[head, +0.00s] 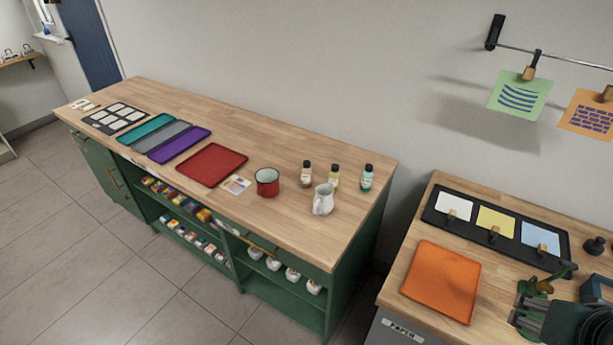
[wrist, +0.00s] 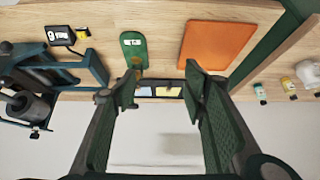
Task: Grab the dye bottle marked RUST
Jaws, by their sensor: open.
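Three small dye bottles with dark caps stand at the right end of the long wooden counter (head: 270,125) in the head view. The left one (head: 306,175) looks brownish with a pale label, the middle one (head: 335,178) yellow, the right one (head: 367,178) teal. Their lettering is too small to read. My gripper (wrist: 163,88) is open and empty, above the other worktop, well to the right of the bottles in the head view.
A white jug (head: 323,200) stands just in front of the bottles, with a red mug (head: 267,182) to its left. Coloured trays lie farther left. A gap separates the counter from the right worktop, which holds an orange tray (head: 441,282) and a black swatch panel (head: 472,228).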

